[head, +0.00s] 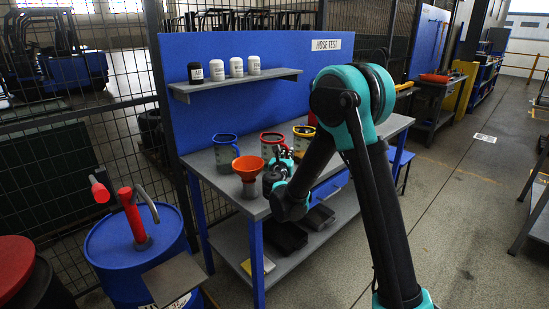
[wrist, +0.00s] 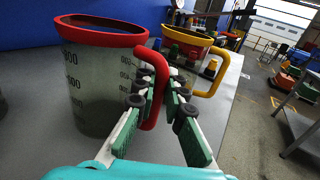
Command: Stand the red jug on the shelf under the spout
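The red jug (head: 271,146) stands on the workbench between a blue jug and a yellow jug. In the wrist view the red jug (wrist: 104,80) is upright, with its handle (wrist: 158,90) towards me. My gripper (wrist: 163,100) is around this handle, a finger on either side. The fingers look spread; contact with the handle cannot be told. In the head view my gripper (head: 281,165) is low beside the jugs, partly hidden by my arm. The spout (head: 149,203) is a bent grey pipe by a red pump on a blue drum. A grey shelf (head: 175,278) juts out below it, empty.
The blue jug (head: 225,151) and yellow jug (head: 303,140) flank the red jug. An orange funnel (head: 248,168) stands at the bench's front. Several small bottles line a wall shelf (head: 236,83) above. A red-lidded drum (head: 17,270) is at far left. Floor right of the bench is open.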

